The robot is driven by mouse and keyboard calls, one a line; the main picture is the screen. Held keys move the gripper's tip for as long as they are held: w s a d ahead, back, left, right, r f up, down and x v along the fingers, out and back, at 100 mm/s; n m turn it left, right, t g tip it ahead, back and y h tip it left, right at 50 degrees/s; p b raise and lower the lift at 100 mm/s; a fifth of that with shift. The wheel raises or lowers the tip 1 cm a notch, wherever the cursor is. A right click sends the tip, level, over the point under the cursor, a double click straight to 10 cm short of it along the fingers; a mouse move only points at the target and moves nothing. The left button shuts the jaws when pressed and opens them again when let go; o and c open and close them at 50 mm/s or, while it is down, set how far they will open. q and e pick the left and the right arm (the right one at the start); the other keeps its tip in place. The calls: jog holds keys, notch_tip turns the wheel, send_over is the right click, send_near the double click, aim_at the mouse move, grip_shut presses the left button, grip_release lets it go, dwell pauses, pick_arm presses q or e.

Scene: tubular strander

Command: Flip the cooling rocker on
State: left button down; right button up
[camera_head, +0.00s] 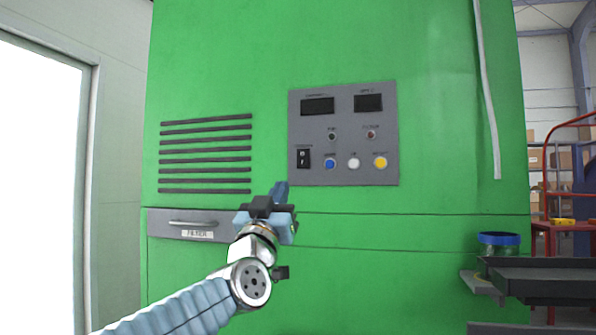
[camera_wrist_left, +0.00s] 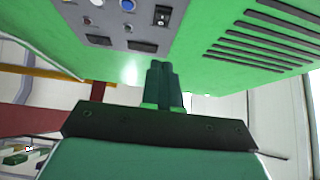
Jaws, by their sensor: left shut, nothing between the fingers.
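The cooling rocker (camera_head: 303,158) is a small black rocker switch at the lower left of a grey control panel (camera_head: 345,174) on the green machine. In the left wrist view the rocker (camera_wrist_left: 162,16) shows near the top, above the fingertips. My left gripper (camera_head: 281,187) is shut and empty, just below and left of the rocker in the head view. Its closed fingers (camera_wrist_left: 162,70) point toward the panel in the wrist view and look apart from the rocker. The rocker's exact tilt is too small to tell. My right gripper is not in view.
Blue (camera_head: 330,164), white (camera_head: 354,164) and yellow (camera_head: 380,163) buttons sit right of the rocker. Vent slots (camera_head: 205,152) and a filter drawer (camera_head: 188,225) are to the left. A dark tray (camera_head: 545,275) juts out at lower right. The green face below the panel is clear.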

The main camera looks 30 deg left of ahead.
pick_arm(q)
jog(key=p, duration=0.4)
send_near(302, 161)
notch_tip(302, 161, up, 4)
jog(key=w, duration=0.1)
jog(key=w+a, duration=0.1)
jog(key=w, duration=0.1)
jog(key=shift+w+f+p, duration=0.1)
jog(key=shift+w+p, duration=0.1)
jog(key=shift+p, duration=0.2)
jog(key=shift+w+a+f, duration=0.1)
jog(key=shift+w+a, duration=0.05)
jog(key=shift+w, duration=0.4)
